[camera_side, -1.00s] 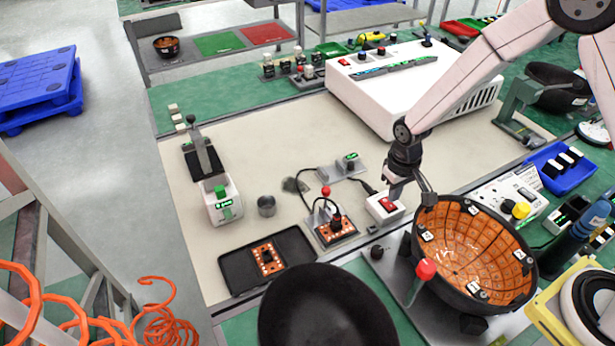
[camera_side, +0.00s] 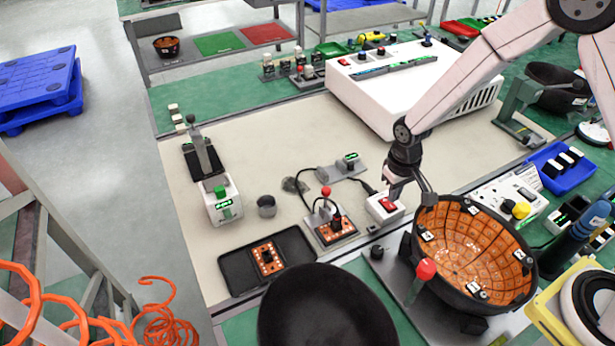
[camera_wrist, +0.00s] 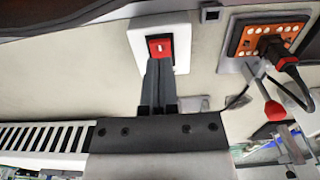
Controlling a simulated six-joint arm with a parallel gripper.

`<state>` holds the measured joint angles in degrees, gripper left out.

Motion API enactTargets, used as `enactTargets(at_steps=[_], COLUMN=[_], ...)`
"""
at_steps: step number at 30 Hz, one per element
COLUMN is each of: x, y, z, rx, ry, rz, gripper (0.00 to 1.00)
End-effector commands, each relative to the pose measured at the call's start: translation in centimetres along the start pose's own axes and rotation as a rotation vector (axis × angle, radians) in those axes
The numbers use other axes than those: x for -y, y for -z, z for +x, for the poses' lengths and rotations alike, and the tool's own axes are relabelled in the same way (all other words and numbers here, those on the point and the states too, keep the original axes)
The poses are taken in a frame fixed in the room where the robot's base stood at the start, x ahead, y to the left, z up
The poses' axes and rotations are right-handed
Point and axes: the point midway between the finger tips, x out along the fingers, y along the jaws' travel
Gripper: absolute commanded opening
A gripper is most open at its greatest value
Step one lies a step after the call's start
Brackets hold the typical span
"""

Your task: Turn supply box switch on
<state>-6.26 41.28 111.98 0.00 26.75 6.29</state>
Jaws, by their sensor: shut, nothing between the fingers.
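The supply box (camera_side: 383,209) is a small white box with a red rocker switch (camera_side: 388,204) on its top. It stands on the pale bench, left of the large black bowl. My gripper (camera_side: 392,197) is shut and empty, pointing down with its fingertips right at the box. In the wrist view the closed fingers (camera_wrist: 160,62) reach the lower edge of the red switch (camera_wrist: 160,47), and the white box (camera_wrist: 180,45) shows around it. The fingers cover part of the switch. I cannot tell whether they touch it or which way the rocker is tipped.
An orange circuit board in a fixture (camera_side: 336,230) with a red-knobbed lever stands just left of the box. A bowl lined with orange boards (camera_side: 470,250) stands close on the right. A large white machine (camera_side: 375,95) is behind.

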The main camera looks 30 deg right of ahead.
Motion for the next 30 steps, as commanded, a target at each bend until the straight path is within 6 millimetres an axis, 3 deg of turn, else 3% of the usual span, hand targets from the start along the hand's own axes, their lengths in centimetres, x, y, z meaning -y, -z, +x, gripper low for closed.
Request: enactTargets(at_steps=[30], x=[0.0], y=[0.0], z=[1.1], rx=[0.0], ry=[0.0], rz=[0.0], gripper=[0.0])
